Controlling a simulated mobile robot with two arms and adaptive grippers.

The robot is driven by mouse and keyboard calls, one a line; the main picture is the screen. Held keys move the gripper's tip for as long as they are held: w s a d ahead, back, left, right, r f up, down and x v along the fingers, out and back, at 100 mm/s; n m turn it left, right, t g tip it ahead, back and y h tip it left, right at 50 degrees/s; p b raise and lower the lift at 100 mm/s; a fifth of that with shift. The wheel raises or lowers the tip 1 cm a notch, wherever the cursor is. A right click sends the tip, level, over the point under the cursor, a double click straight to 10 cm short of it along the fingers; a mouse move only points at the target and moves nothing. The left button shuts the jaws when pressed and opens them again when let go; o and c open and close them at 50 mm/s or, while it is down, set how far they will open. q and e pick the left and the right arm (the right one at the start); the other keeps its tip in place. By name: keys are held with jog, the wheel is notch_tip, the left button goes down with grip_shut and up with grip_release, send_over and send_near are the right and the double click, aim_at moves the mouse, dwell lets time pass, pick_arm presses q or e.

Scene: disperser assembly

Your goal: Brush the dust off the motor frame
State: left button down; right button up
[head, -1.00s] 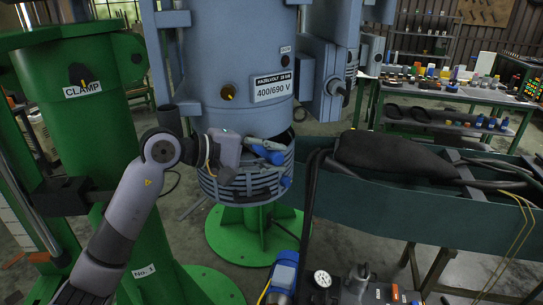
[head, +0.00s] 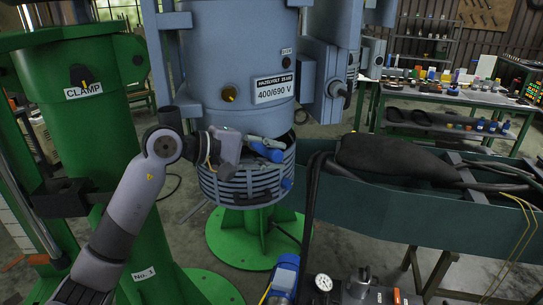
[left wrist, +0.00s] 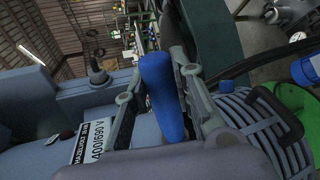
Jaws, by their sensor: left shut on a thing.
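The motor frame (head: 232,55) is a large upright blue-grey cylinder with a "400/690 V" plate, in the middle of the head view; part of it also shows at the left of the left wrist view (left wrist: 50,120). My left gripper (head: 268,147) is in front of its lower edge, just above the slatted ring. It is shut on a blue handle (left wrist: 163,95), which stands between its two fingers in the left wrist view. I see no bristles on it, and cannot tell whether it touches the frame. No dust is clearly visible. My right gripper is not in view.
A slatted round guard (head: 245,185) is under the frame, above a green pedestal (head: 225,240). A green clamp column (head: 95,130) stands at left. A dark green trough (head: 400,215) with a black bag (head: 385,155) is at right. A pump with a gauge (head: 323,283) is at the bottom.

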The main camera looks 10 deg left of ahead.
pick_arm(q)
jog(key=shift+w+d, duration=0.1)
jog(key=shift+w+d+b, duration=0.15)
jog(key=shift+w+d, duration=0.2)
jog(key=shift+d, duration=0.55)
jog(key=shift+w+d+b, duration=0.15)
jog(key=shift+w+d, duration=0.2)
jog(key=shift+d, duration=0.5)
jog(key=shift+s+a+f+b, duration=0.1)
jog(key=shift+a+b, duration=0.3)
jog(key=shift+b, duration=0.15)
jog(key=shift+s+a+f+b, duration=0.1)
jog(key=shift+a+b, duration=0.3)
jog(key=shift+b, duration=0.15)
jog(key=shift+s+a+r+b, duration=0.1)
jog(key=shift+s+a+b, duration=0.25)
jog(key=shift+a, duration=0.2)
jog(key=shift+s+a+r+b, duration=0.1)
jog(key=shift+s+a+b, duration=0.15)
jog(key=shift+a, duration=0.3)
